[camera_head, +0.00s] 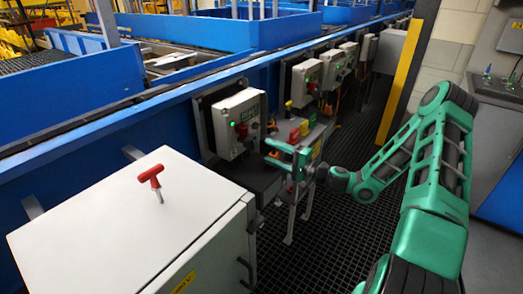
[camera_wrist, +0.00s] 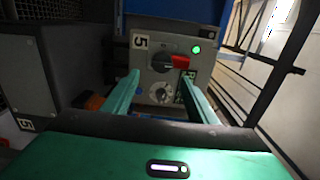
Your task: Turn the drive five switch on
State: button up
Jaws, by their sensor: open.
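A green lamp (camera_wrist: 196,50) is lit above right, and a smaller dial (camera_wrist: 161,93) sits below. My gripper (camera_wrist: 161,77) is open and empty, its green fingers apart on either side of the switch and dial. In the head view my gripper (camera_head: 268,151) is just right of the nearest grey box (camera_head: 225,120), which appears to be this one.
A white cabinet (camera_head: 110,235) with a red T-handle (camera_head: 152,177) stands at the front left. More control boxes (camera_head: 305,80) line the blue conveyor side (camera_head: 85,140). A yellow post (camera_head: 400,80) rises behind my arm. Dark grating floor (camera_head: 345,205) lies below.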

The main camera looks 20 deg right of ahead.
jog(key=v, duration=0.3)
jog(key=shift+s, duration=0.15)
dwell(0.4)
jog(key=s+a+f+n+g+h, duration=0.2)
jog(key=s+a+f+n+g, duration=0.1)
jog(key=s+n+g, duration=0.8)
jog(key=s+d+r+m+g+h, duration=0.1)
jog(key=s+d+r, duration=0.3)
jog(key=s, duration=0.6)
jog(key=s+d+r+m+g+h, duration=0.1)
jog(key=s+d+r+m+h, duration=0.2)
jog(key=s+r, duration=0.3)
jog(key=s+d+r+m+g+h, duration=0.1)
jog(key=s+d+r+h, duration=0.3)
jog(key=s, duration=1)
notch_tip(320, 180, up, 2)
jog(key=shift+d+r+m+g, duration=0.1)
jog(key=shift+d+m+g, duration=0.2)
jog(key=shift+d+m, duration=0.55)
